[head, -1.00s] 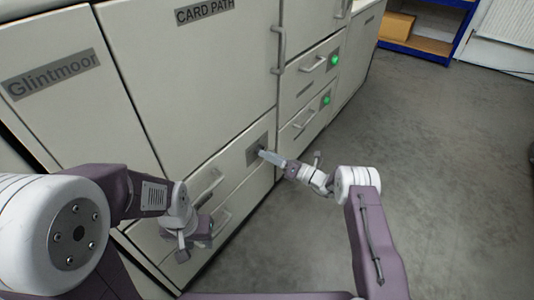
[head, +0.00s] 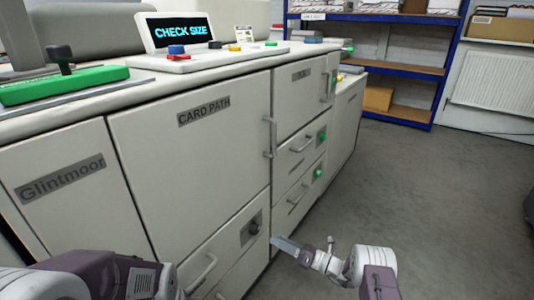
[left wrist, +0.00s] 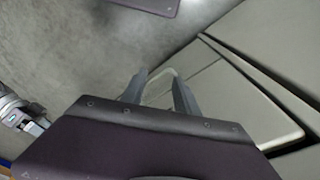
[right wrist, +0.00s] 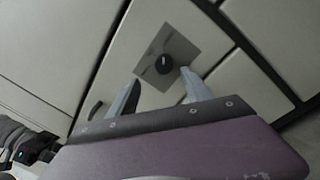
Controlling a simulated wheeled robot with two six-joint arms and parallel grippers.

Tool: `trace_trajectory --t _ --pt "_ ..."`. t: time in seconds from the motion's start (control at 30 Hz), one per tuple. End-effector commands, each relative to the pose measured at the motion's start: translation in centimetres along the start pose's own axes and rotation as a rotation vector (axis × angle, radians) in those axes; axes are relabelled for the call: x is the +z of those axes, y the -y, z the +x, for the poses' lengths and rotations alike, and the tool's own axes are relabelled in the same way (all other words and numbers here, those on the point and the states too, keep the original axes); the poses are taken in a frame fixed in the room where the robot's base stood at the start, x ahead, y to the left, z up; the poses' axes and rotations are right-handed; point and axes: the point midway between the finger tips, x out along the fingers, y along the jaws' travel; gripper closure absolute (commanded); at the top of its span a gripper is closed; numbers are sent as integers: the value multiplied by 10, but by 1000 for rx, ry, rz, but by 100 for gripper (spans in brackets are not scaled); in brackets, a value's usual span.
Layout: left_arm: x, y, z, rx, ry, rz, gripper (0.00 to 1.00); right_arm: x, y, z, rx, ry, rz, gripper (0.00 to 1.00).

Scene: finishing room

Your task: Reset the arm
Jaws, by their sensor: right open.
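My right gripper (head: 275,241) is at the lower middle of the head view, just right of a dark knob (head: 254,228) on a grey plate. In the right wrist view the fingers (right wrist: 162,88) are apart and empty. The knob (right wrist: 164,63) shows beyond the fingertips, with a gap. My left arm (head: 90,275) is at the lower left of the head view, its fingers out of sight.
A beige cabinet (head: 190,160) fills the left, with drawers and handles (head: 200,275). On top are a panel with a "CHECK SIZE" screen (head: 182,31) and a green device (head: 65,85). Green lights (head: 322,137) show on the right drawers. Blue shelving (head: 440,70) stands behind. Grey floor (head: 430,200) is clear at right.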

Motion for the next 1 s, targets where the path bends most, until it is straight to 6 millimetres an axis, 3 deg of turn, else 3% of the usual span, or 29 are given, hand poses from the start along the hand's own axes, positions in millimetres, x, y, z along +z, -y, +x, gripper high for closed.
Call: trace_trajectory --t 0.07,0.13,0.2,0.23,0.3,0.37,0.47,0.5,0.6,0.8,0.93,1.0 --pt "0 0 -4 0 0 0 64 38 -24 17 39 5 -77 42" --pt "-1 0 -6 0 0 0 64 78 -61 35 85 2 -153 42" --pt "-1 0 -9 0 0 0 64 100 -116 51 152 -71 -227 42" --pt "-1 0 -10 0 0 0 64 100 -139 55 172 -124 -257 42" --pt "-1 0 -12 0 0 0 64 89 -187 56 210 -276 -356 42" --pt "-1 0 -14 0 0 0 64 68 -222 45 235 -430 -473 42" --pt "-2 0 -17 0 0 0 64 22 -262 4 285 -716 -728 42" --pt "-2 0 -18 0 0 0 64 4 -271 -20 314 -832 -842 42" --pt "-2 0 -19 0 0 0 64 -33 -278 -85 414 -1101 -1126 42" --pt "-2 0 -20 0 0 0 64 -66 -257 -197 745 -1507 -1616 42" --pt "-2 0 -20 0 0 0 64 -76 -232 -246 1118 -1661 -1889 42" --pt "-2 0 -20 0 0 0 64 -59 -213 -242 1289 -1678 -2105 42"
